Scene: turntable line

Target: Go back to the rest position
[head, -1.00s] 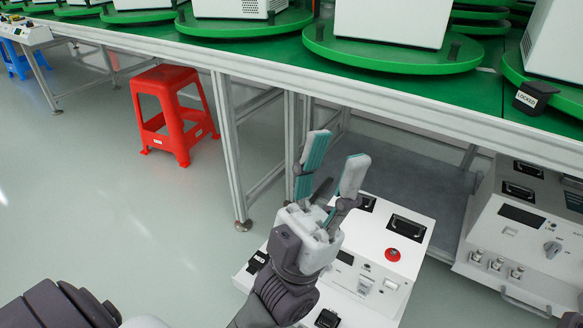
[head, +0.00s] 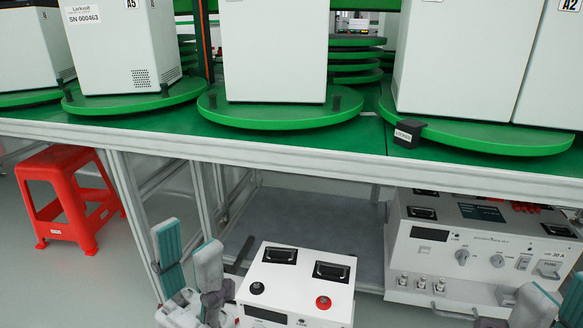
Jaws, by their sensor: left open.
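My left gripper (head: 187,238) is at the bottom left of the head view, grey with teal finger pads. Its two fingers point up and stand apart, with nothing between them. It is beside the left side of a white instrument box (head: 287,285) with black handles and a red knob. I cannot tell whether they touch. Part of my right gripper (head: 552,291) shows at the bottom right corner, cut off by the frame, in front of a larger white unit.
A long bench with a green top (head: 371,140) carries white cabinets on green turntables (head: 280,115). A black block labelled LOCKED (head: 408,133) sits at one turntable's edge. The larger white unit (head: 415,262) stands under the bench. A red stool (head: 62,190) is at the left.

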